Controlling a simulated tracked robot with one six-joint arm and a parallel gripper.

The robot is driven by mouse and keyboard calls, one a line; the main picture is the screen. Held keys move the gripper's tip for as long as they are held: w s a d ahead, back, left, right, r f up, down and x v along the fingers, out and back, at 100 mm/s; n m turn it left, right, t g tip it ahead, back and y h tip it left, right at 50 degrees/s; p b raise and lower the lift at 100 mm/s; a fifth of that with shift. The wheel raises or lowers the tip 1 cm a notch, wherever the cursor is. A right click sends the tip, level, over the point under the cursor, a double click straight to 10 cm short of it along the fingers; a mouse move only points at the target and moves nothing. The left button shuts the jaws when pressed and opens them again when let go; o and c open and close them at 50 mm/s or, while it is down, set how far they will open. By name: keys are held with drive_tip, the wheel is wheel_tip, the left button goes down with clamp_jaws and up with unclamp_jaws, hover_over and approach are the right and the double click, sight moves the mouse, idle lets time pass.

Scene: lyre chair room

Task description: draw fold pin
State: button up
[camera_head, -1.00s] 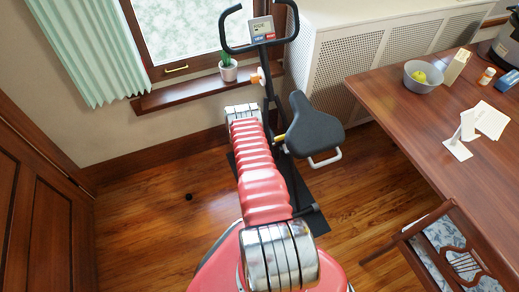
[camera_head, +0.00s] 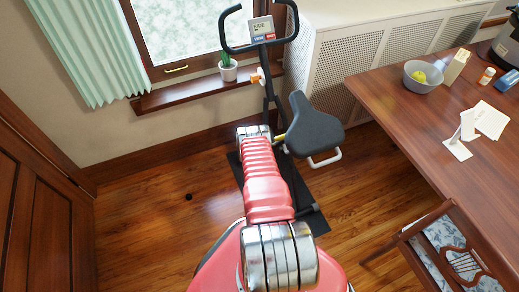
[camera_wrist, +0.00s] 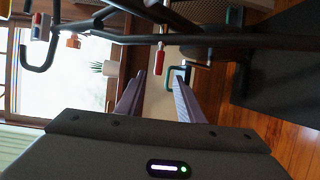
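The folding exercise bike stands by the window, its black seat (camera_head: 314,124) and console (camera_head: 262,29) showing in the head view. In the wrist view a small red grip (camera_wrist: 159,61), which looks like the fold pin, hangs from the dark bike frame (camera_wrist: 200,38). My gripper (camera_wrist: 159,77) is open, with its two fingers apart. The red grip appears between and just beyond the fingertips, with no contact visible. In the head view my arm hides my gripper and the red grip. A yellow part (camera_head: 281,137) shows beside the bike's frame below the seat.
A wooden table (camera_head: 400,107) with a bowl (camera_head: 422,76) and papers stands at the right, with a chair (camera_head: 450,250) at its near edge. A potted plant (camera_head: 228,70) sits on the windowsill. A white radiator cover (camera_head: 350,60) is behind the bike. The floor at left is mostly clear.

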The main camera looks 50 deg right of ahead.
drive_tip(key=x, duration=1.2)
drive_tip(key=shift+w+d+r, duration=0.15)
drive_tip(key=shift+w+d, duration=0.05)
drive_tip(key=shift+d, duration=0.05)
drive_tip(key=shift+c, duration=0.3)
clamp_jaws()
